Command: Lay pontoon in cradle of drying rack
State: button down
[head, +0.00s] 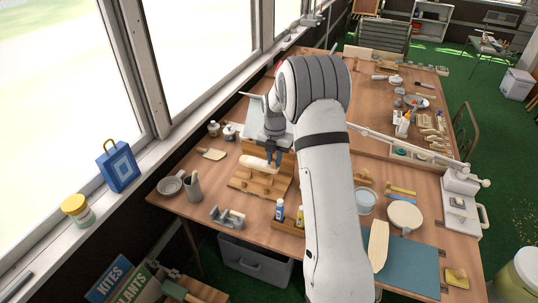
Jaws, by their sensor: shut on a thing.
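The pale, elongated pontoon (255,162) is held just over the back part of the wooden drying rack (248,187). My gripper (272,161) is shut on the pontoon near its right end. The rack stands on the brown workbench, with its stepped wooden supports showing in front of the pontoon. In this small view I cannot tell whether the pontoon touches the rack. My arm hides the area to the right of the rack.
A blue-labelled bottle (280,210) and a yellow bottle (300,217) stand in front of the rack. A pale bowl (365,202) lies beyond my arm.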

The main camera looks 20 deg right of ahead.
aim_at(272, 166)
jog(key=shift+a, duration=0.3)
jog(key=shift+f, duration=0.15)
jog(key=shift+w+f+b, duration=0.1)
jog(key=shift+f+b, duration=1.6)
jog(key=shift+f, duration=0.6)
jog(key=shift+f+b, duration=1)
jog(key=shift+f, duration=0.25)
dwell(0.8)
jog(key=c, duration=0.6)
grip_release()
jog(key=shift+r, duration=0.1)
dwell(0.4)
